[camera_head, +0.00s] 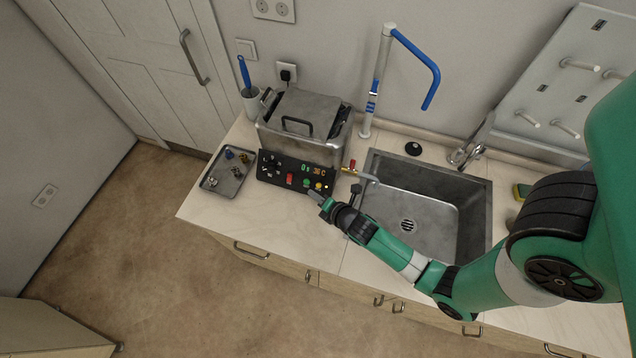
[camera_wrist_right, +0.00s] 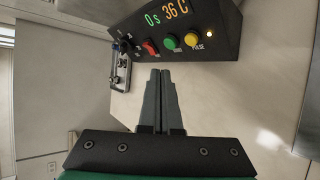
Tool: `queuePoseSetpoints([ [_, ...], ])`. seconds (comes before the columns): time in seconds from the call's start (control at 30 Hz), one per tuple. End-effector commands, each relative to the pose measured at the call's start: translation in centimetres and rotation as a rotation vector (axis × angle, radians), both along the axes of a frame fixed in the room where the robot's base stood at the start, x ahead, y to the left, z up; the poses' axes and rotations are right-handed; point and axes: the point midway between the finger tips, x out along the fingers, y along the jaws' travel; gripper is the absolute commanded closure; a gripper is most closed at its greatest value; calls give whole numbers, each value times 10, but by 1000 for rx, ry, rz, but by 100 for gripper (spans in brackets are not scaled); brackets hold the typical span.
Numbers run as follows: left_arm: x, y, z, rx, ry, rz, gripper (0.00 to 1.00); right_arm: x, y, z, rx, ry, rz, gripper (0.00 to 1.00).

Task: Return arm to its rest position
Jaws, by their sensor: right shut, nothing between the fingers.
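My right gripper (camera_head: 312,194) reaches in from the right, over the front edge of the counter. Its two fingers (camera_wrist_right: 161,75) are shut against each other with nothing between them. They point at the black control panel (camera_head: 297,176) of the steel bath device, just short of it. The panel (camera_wrist_right: 208,52) has a red switch (camera_wrist_right: 150,47), a green button (camera_wrist_right: 170,41) and a yellow button (camera_wrist_right: 192,40). Its display (camera_wrist_right: 166,14) reads 0 s and 36 C. I cannot tell any contact with the panel. My left gripper is not in view.
A steel sink (camera_head: 440,212) lies right of the device, below my right forearm. A small tray (camera_head: 213,184) with little parts sits left of the panel. Counter in front of the panel is clear.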

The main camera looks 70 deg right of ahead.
Motion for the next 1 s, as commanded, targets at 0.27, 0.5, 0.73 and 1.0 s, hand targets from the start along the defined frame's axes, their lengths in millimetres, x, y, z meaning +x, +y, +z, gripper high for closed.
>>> queuePoseSetpoints([
  [0.27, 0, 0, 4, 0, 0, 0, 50, 0, 11, 9, -1, -2, 0, 100],
  [0.5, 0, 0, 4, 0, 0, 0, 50, 0, 11, 9, 0, -1, -1, 100],
  [0.73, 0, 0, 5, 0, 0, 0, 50, 1, 12, 10, -1, -1, 2, 100],
  [1.0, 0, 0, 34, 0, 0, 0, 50, 84, 22, 111, -54, -170, 88, 100],
])
